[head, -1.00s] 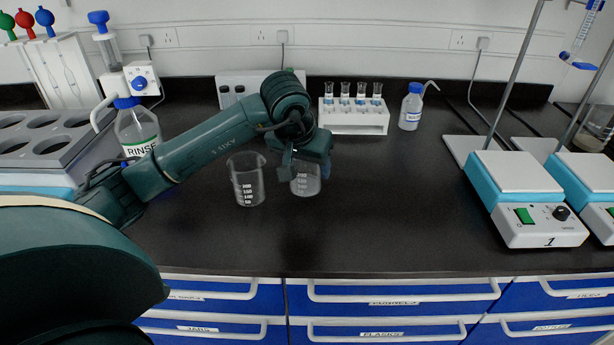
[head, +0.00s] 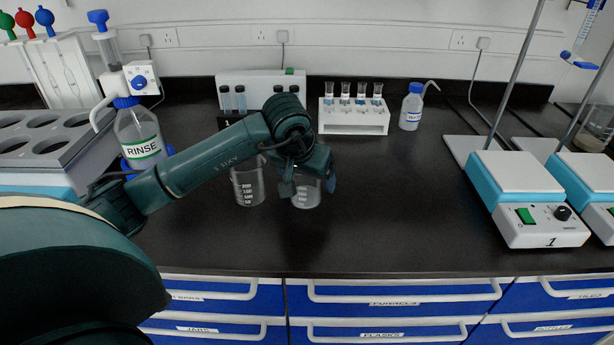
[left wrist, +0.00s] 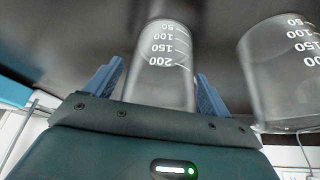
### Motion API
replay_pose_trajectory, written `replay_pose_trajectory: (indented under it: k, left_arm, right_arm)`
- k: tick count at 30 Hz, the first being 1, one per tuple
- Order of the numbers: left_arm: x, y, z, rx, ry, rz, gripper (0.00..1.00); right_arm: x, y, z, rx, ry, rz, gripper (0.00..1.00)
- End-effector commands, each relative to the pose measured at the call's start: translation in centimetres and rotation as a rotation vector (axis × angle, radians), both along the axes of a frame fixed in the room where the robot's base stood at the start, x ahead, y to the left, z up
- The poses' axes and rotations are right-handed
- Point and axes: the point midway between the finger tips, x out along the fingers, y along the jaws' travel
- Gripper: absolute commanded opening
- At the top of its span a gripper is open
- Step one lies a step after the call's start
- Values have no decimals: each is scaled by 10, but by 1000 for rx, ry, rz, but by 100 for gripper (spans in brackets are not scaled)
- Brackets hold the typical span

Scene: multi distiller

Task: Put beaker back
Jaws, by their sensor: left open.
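A clear glass beaker (head: 307,197) with white marks stands on the dark bench, near the middle of the head view. My left gripper (head: 308,184) is open, with one finger on each side of this beaker. The wrist view shows the same beaker (left wrist: 165,65) between the two blue fingers, with slim gaps beside it. A second clear beaker (head: 248,186) stands just to the left, its upper part partly behind my arm. It also shows at the right of the wrist view (left wrist: 282,70). My right gripper is not in view.
A white rack of vials (head: 354,122) and a small wash bottle (head: 412,107) stand behind. A RINSE bottle (head: 140,135) stands at the left. A hotplate stirrer (head: 525,200) stands at the right. The bench between the beakers and stirrer is clear.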

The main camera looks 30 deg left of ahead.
Motion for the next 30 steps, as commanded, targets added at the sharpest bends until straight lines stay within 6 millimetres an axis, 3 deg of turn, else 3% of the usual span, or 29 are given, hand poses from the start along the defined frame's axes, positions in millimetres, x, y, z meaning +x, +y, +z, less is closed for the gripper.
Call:
replay_pose_trajectory:
  k: [8,22,30]
  left_arm:
    - [-1,0,9,0,-3,0,82]
    - [-38,-6,94,1,-6,-1,82]
    - [-48,-7,113,1,-1,0,82]
  right_arm:
    - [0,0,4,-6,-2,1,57]
    - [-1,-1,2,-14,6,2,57]
    - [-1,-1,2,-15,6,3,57]
